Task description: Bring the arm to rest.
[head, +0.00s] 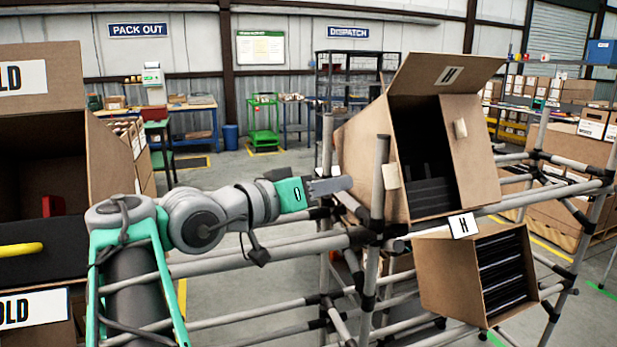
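My arm reaches to the right from the lower left, held roughly level. My gripper (340,185) is at its end, seen side-on, in front of the lower left side of a tilted open carton (362,165). I cannot tell whether the gripper touches the carton or the rack, or how far apart its fingers are. No held thing shows at the gripper.
The carton sits on a grey tube rack (378,200), its lid flap up, dark items inside. A lower carton (450,275) holds black items. At left stands a large open carton (60,90) with a red thing (53,205) inside. A yellow bar (20,250) shows below.

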